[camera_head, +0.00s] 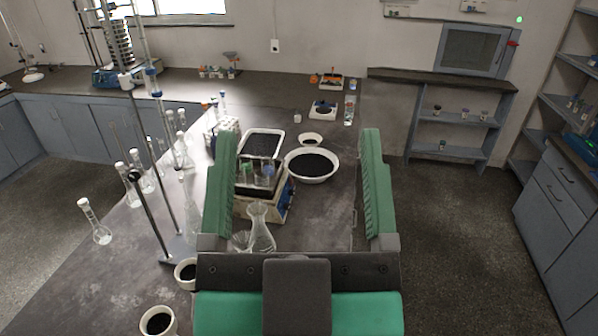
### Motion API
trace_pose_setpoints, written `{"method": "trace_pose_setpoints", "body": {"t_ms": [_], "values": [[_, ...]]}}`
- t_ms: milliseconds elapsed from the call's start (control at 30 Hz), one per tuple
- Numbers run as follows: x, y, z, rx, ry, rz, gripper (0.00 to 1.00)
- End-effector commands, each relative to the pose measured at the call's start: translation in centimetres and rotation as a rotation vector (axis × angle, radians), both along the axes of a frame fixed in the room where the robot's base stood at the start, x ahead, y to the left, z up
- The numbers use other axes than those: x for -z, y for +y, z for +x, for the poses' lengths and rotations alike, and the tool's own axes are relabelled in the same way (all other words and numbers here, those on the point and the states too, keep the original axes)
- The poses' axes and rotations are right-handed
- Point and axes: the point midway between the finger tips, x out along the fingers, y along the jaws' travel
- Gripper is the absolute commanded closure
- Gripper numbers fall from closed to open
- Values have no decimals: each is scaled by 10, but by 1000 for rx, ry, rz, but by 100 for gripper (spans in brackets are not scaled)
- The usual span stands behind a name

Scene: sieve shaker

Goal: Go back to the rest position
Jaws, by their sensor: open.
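My gripper (299,134) reaches forward from the bottom of the head view, above the dark bench (325,235). Its two green fingers are wide apart, with nothing held between them. A glass flask (262,232) shows just ahead of the gripper's palm. I cannot judge the height of the fingers above these things. The palm hides the near part of the bench.
Stands with rods (155,215) and several glass flasks (101,234) are at the left. Two white cups (158,321) with dark contents are near the front left. A stack of sieves (120,42) stands at the back left. Open floor (450,240) lies to the right of the bench.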

Motion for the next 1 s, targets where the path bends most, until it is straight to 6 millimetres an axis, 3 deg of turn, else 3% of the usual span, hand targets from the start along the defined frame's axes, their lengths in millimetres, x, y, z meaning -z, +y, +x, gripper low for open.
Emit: {"method": "trace_pose_setpoints", "body": {"t_ms": [100,367,533,800,900,1000], "values": [[-11,-1,-7,0,-35,12,20],[-9,-1,-6,0,-30,11,20],[-58,0,-6,-5,-28,14,20],[-175,1,-6,-19,-26,27,20],[-186,2,-6,-22,-25,29,20],[-179,2,-5,-22,-23,30,20]]}}
